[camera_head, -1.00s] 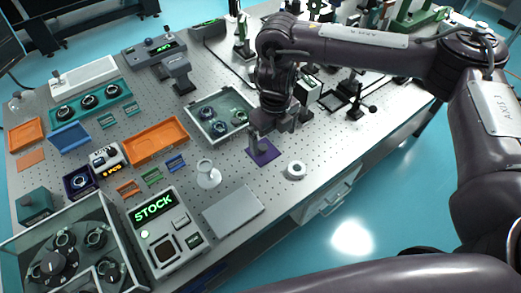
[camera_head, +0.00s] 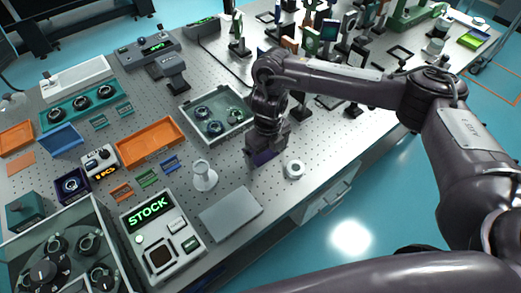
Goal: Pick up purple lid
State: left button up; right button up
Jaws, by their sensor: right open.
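The purple lid (camera_head: 262,158) lies flat on the perforated optical table, near its front edge. My right gripper (camera_head: 262,156) is directly over it, pointing down, and hides most of it. The jaws are open; I cannot tell from this view whether the fingers touch the lid. My left gripper is not in view.
A white ring (camera_head: 294,169) sits just right of the lid, and a white stand (camera_head: 203,176) to its left. A clear-sided tray (camera_head: 216,113) with dark round parts is behind. A grey plate (camera_head: 230,213) and the STOCK device (camera_head: 160,232) stand in front.

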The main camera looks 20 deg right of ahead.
jog(key=shift+c, duration=0.2)
jog(key=c, duration=1)
jog(key=shift+c, duration=0.2)
